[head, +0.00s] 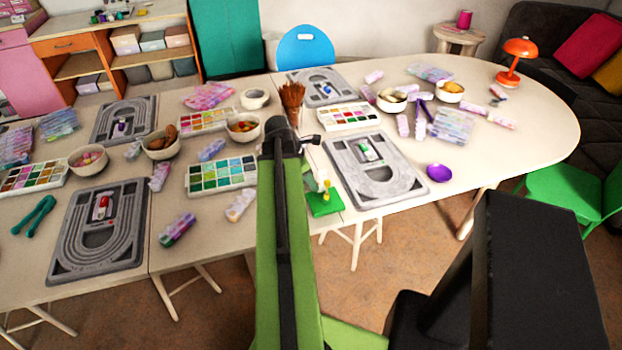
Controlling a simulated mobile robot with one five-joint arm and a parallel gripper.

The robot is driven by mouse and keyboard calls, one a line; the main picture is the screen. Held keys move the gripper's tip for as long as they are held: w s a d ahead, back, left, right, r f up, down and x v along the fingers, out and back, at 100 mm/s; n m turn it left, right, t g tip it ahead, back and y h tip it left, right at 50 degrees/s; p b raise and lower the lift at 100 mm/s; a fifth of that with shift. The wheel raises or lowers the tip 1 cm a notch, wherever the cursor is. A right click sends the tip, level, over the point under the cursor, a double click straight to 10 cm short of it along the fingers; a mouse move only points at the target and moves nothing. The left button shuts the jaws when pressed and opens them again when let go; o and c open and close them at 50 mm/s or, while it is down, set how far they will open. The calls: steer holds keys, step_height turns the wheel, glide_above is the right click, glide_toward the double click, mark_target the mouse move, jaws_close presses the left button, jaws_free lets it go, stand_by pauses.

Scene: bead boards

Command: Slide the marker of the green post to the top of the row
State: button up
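A grey bead board (395,187) lies right of my arm. A small green-and-white piece (369,151) sits in its upper middle; I cannot tell whether this is the green post's marker. A green square base (324,206) with a short yellow upright piece stands at the table's front edge, just right of my arm. Another grey board (75,257), at the left, has a red-and-white piece (102,207). My gripper (308,140) is small and dark at the far end of my green arm, above the table. Its fingers are not clear, and I see nothing held.
Two more boards lie farther back, at left (101,128) and centre (347,97). The table's right end is mostly clear. A green chair (570,195) stands at the right.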

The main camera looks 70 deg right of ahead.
steer(key=p+v, duration=1.6)
steer(key=v, duration=0.1)
steer(key=shift+r, duration=0.2)
steer(key=shift+a, duration=0.1)
steer(key=w+a+n+t, duration=0.2)
steer(key=w+a+n, duration=0.4)
steer(key=w+a, duration=1.75)
steer(key=w+a+f+m+y, duration=0.1)
steer(key=a+m, duration=0.6)
steer(key=a, duration=0.7)
steer(key=w+a+m+t+y, duration=0.1)
steer(key=w+a+m, duration=0.3)
steer(key=a, duration=1)
steer(key=m, duration=0.2)
steer(key=shift+f+m+t+y, duration=0.3)
steer(key=shift+f+m+y, duration=0.1)
